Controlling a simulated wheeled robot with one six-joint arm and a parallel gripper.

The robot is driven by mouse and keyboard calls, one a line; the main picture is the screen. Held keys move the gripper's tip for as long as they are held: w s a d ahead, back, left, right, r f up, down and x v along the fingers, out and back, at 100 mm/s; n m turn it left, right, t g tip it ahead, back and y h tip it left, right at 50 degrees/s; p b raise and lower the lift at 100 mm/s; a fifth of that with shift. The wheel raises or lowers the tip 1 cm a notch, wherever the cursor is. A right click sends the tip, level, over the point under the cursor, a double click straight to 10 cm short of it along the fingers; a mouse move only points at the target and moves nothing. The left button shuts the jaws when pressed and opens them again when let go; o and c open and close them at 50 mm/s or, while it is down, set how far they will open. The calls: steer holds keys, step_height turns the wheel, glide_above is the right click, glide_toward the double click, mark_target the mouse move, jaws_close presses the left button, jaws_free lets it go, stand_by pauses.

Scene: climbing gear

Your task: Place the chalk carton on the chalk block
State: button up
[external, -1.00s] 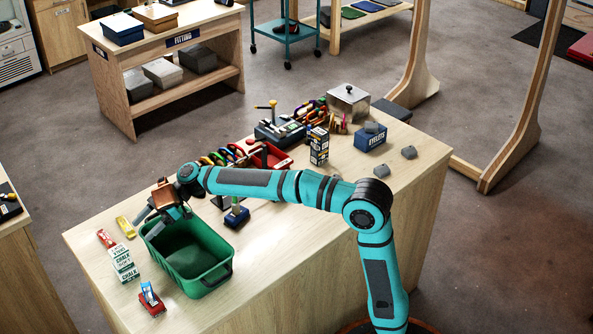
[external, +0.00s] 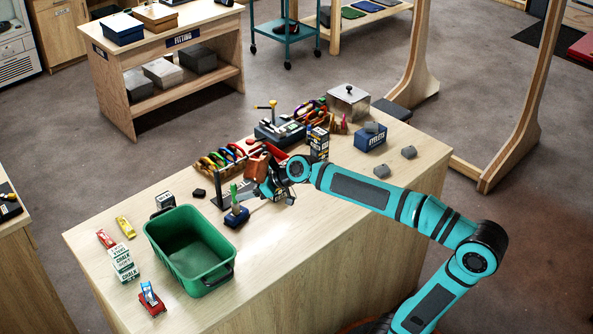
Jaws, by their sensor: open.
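White-and-green boxes lettered CHALK (external: 123,262) stand close together on the bench, left of the green bin; which of them is the carton and which the block I cannot tell.
A rack of coloured gear (external: 222,160), a black-and-white carton (external: 318,143) and a blue EYELETS box (external: 370,137) stand farther back. The bench's front right is clear.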

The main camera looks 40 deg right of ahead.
steer(key=s+d+m+t+h, duration=0.6)
steer(key=s+d+m+t, duration=0.1)
steer(key=s+d, duration=1)
steer(key=shift+s+r+h, duration=0.3)
steer(key=shift+s, duration=0.9)
steer(key=shift+d, duration=0.1)
